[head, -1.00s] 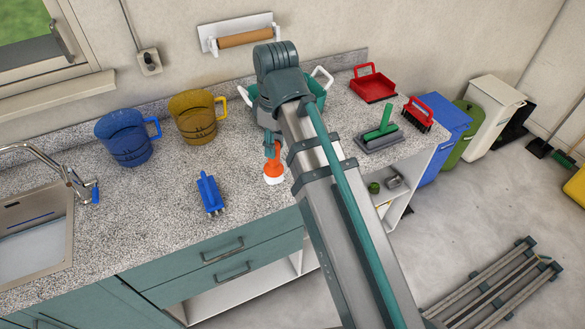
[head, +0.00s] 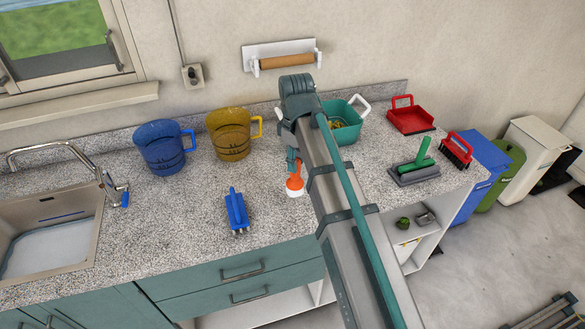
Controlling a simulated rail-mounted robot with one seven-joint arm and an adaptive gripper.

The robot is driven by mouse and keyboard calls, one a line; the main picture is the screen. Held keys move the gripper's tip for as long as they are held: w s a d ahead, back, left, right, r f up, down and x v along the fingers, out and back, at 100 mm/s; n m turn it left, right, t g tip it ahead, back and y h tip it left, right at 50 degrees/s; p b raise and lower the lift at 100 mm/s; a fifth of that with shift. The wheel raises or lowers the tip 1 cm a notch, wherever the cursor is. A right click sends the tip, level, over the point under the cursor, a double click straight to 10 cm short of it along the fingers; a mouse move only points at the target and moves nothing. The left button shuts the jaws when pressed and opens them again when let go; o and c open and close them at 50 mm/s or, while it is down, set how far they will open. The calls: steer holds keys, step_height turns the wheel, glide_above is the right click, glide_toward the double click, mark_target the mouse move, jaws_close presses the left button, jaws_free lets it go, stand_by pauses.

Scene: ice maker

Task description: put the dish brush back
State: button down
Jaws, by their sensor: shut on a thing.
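The dish brush (head: 294,177) is orange with a white head, and it hangs head down below the end of my arm, over the counter. My gripper (head: 293,163) is shut on its upper end. My arm hides much of the grip, and I cannot tell whether the white head touches the counter. A blue brush (head: 237,210) lies on the counter to the left of the dish brush.
A blue jug (head: 160,150) and a yellow jug (head: 230,137) stand at the back left. A teal container (head: 343,122) stands behind my arm. A green-handled tool (head: 413,168), a red dustpan (head: 408,117) and a red brush (head: 456,150) are right. The sink (head: 88,237) is left.

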steer(key=shift+w+a+f+p, duration=0.2)
steer(key=shift+w+f, duration=0.35)
steer(key=shift+f, duration=0.15)
steer(key=shift+w+a+f+p, duration=0.2)
steer(key=shift+w+f, duration=0.35)
steer(key=shift+f, duration=0.1)
steer(key=shift+w+f+p, duration=0.1)
steer(key=shift+f+p, duration=0.3)
steer(key=shift+f, duration=1.4)
steer(key=c, duration=0.8)
jaws_free()
step_height(320, 180, up, 12)
steer(key=b, duration=0.3)
